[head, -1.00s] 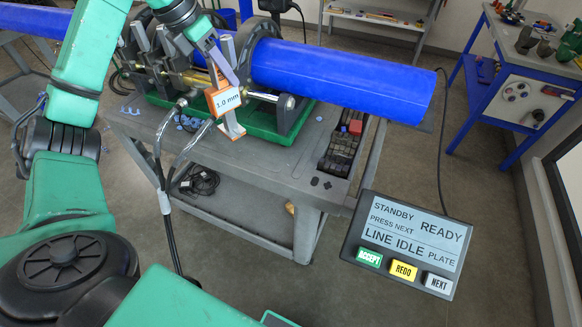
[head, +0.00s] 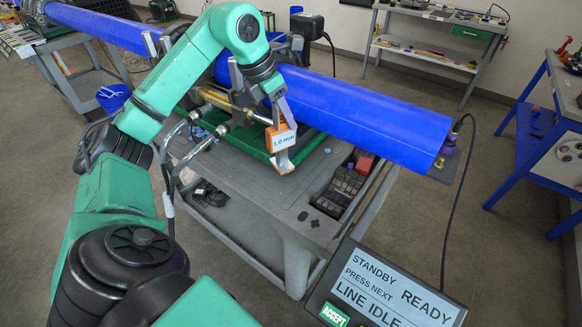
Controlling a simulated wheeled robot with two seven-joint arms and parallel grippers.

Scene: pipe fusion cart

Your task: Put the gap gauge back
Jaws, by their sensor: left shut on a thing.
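The gap gauge (head: 281,138) is an orange piece with a white label reading "1.0 mm". My left gripper (head: 281,122) is shut on it and holds it in front of the blue pipe (head: 350,112), above the front part of the grey cart (head: 262,196). A pale plate-like part shows below the label. Whether the gauge touches anything cannot be told. My right gripper is not in view.
A tray compartment of dark blocks (head: 340,188) with a red block (head: 364,164) is at the cart's right side. Curved metal handles (head: 185,160) stand at the left. A display panel (head: 385,290) reads "STANDBY READY". A blue-framed table (head: 545,140) stands at right.

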